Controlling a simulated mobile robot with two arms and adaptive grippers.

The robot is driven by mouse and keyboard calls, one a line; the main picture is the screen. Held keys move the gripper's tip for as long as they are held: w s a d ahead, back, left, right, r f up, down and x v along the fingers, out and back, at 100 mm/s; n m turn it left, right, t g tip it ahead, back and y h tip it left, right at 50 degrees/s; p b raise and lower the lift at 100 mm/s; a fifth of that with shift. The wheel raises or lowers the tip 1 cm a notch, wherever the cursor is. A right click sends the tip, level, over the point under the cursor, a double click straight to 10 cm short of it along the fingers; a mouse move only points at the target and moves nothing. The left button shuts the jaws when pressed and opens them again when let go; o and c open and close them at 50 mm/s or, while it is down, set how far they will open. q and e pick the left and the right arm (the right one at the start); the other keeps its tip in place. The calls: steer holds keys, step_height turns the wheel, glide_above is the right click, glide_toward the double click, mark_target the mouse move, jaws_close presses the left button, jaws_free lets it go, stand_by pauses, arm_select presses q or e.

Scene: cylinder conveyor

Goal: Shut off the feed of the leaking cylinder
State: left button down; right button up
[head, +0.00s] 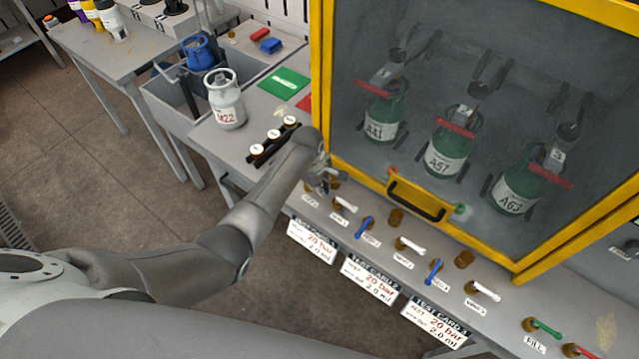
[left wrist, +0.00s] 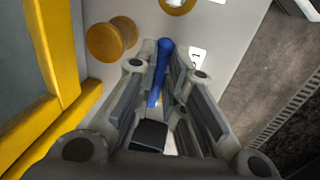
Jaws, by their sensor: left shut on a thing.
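Green cylinders A41 (head: 380,124), A57 (head: 452,146) and A63 (head: 517,186) stand in a yellow-framed cabinet (head: 322,100) behind a clear pane. I cannot tell which one leaks. My left gripper (head: 325,180) is at the left end of the valve row below the cabinet. In the left wrist view, its fingers (left wrist: 160,95) are shut on a blue lever (left wrist: 161,68). Other blue levers (head: 363,227) (head: 435,270) alternate with white levers (head: 344,205) (head: 410,244) (head: 483,291) along the panel. My right gripper is out of view.
The cabinet door has a black handle (head: 418,205). Test cards (head: 368,279) hang on the front edge. A green lever (head: 546,327) and a red lever (head: 582,350) sit at lower right. A grey cylinder M22 (head: 226,104) and a black rack (head: 268,144) stand left of the cabinet.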

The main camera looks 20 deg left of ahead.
arm_select(q)
steer(key=shift+s+a+r+m+p, duration=0.1)
steer(key=shift+s+a+m+p, duration=0.2)
steer(key=shift+m+p, duration=0.55)
steer(key=shift+s+a+m+h+p, duration=0.15)
steer(key=shift+m+p, duration=0.1)
steer(key=shift+m, duration=0.25)
steer(key=shift+s+m+h+p, duration=0.15)
steer(key=shift+m+p, duration=0.05)
steer(key=shift+m, duration=0.25)
steer(key=shift+s+a+m+g+p, duration=0.2)
steer(key=shift+a+m+g+p, duration=0.1)
steer(key=shift+m, duration=0.6)
steer(key=m, duration=0.2)
steer(key=shift+s+a+m+h, duration=0.25)
steer(key=shift+a+m+h, duration=0.05)
steer(key=shift+a, duration=0.1)
steer(key=m, duration=0.1)
steer(key=a+m, duration=0.1)
steer(key=shift+s+f+m+g, duration=0.1)
steer(key=shift+f+m+g, duration=0.1)
steer(key=shift+m+g, duration=0.2)
steer(key=shift+a+m, duration=0.35)
steer(key=shift+m, duration=0.55)
steer(key=shift+a+m+g+b, duration=0.4)
steer(key=shift+m+b, duration=0.3)
steer(key=shift+m, duration=0.6)
steer(key=shift+a+m+g+b, duration=0.3)
steer(key=shift+a+m+b, duration=0.3)
steer(key=shift+m, duration=0.7)
